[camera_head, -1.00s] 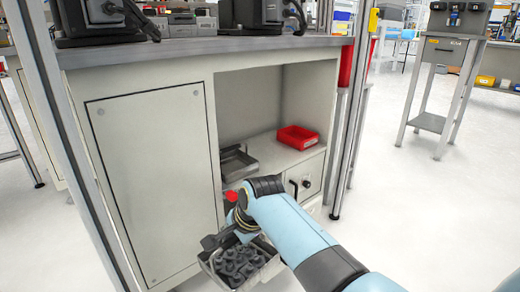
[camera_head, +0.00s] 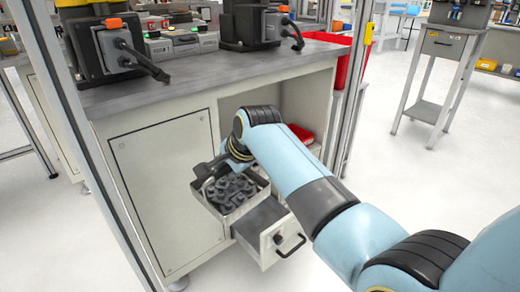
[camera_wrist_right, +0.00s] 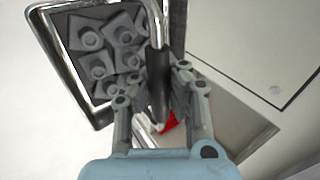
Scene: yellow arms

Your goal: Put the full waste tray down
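The full waste tray (camera_head: 238,208) is a metal tray filled with dark grey parts. It hangs in front of the cabinet, beside and partly above an open drawer, and appears roughly level. My right gripper (camera_head: 226,165) is at the tray's handle. In the right wrist view, the fingers of my right gripper (camera_wrist_right: 160,100) close around the dark handle grip (camera_wrist_right: 157,82), with the tray's parts (camera_wrist_right: 103,62) beyond. My left gripper is not in view.
The drawer (camera_head: 268,232) juts from the cabinet (camera_head: 165,190) just below the tray. A red bin (camera_head: 302,134) sits in the open shelf, partly behind my right arm. The grey worktop (camera_head: 180,80) above has a clear front strip with machines behind it.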

